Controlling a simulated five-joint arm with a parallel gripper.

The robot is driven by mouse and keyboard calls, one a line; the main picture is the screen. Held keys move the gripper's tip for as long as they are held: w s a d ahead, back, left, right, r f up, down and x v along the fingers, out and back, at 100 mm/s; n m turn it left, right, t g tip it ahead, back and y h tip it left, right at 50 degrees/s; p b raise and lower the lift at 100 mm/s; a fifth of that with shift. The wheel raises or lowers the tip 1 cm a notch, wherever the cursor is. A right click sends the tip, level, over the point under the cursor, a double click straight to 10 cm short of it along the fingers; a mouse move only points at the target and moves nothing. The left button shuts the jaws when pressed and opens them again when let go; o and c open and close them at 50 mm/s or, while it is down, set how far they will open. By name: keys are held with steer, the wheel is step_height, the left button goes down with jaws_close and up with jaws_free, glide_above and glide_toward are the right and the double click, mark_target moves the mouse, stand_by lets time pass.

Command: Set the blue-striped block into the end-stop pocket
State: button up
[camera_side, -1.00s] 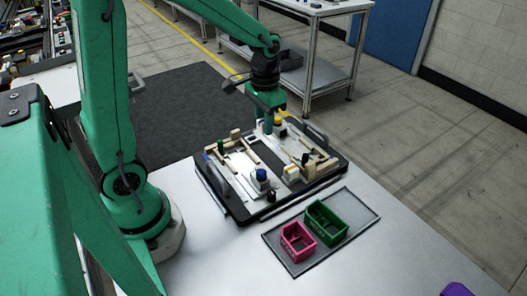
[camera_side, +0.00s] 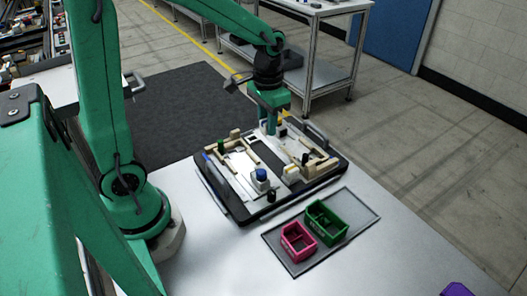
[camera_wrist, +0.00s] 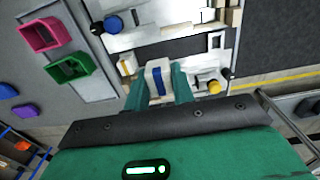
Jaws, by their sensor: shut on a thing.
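The white blue-striped block (camera_wrist: 158,78) is between the two green fingers of my gripper (camera_wrist: 161,88) in the wrist view. The gripper is shut on it, and the blue stripe faces the camera. In the side view my gripper (camera_side: 272,128) is over the far part of the black-rimmed pallet (camera_side: 235,215). The fingers hide most of the block there, and I cannot tell its height above the pallet. Pale wooden rails (camera_side: 319,166) form corners on the pallet; I cannot tell which one is the end-stop pocket.
A blue-capped white piece (camera_side: 261,176) stands at the pallet's near side. A yellow-striped block (camera_wrist: 127,66) and a yellow-capped piece (camera_wrist: 213,87) are close to the gripper. A pink bin (camera_side: 297,241) and a green bin (camera_side: 326,222) stand on a grey tray in front.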

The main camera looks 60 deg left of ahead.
steer(key=shift+s+a, duration=0.25)
steer(key=shift+a, duration=0.4)
steer(key=s+a+f, duration=0.1)
steer(key=s+a, duration=0.4)
steer(key=a, duration=0.2)
steer(key=shift+a, duration=0.35)
steer(key=shift+s+f, duration=0.1)
steer(key=shift+f, duration=3.7)
steer(key=shift+f, duration=0.4)
steer(key=o, duration=1)
steer(key=shift+o, duration=0.2)
steer(key=shift+r, duration=0.1)
step_height(320, 180, up, 8)
steer(key=shift+f, duration=0.2)
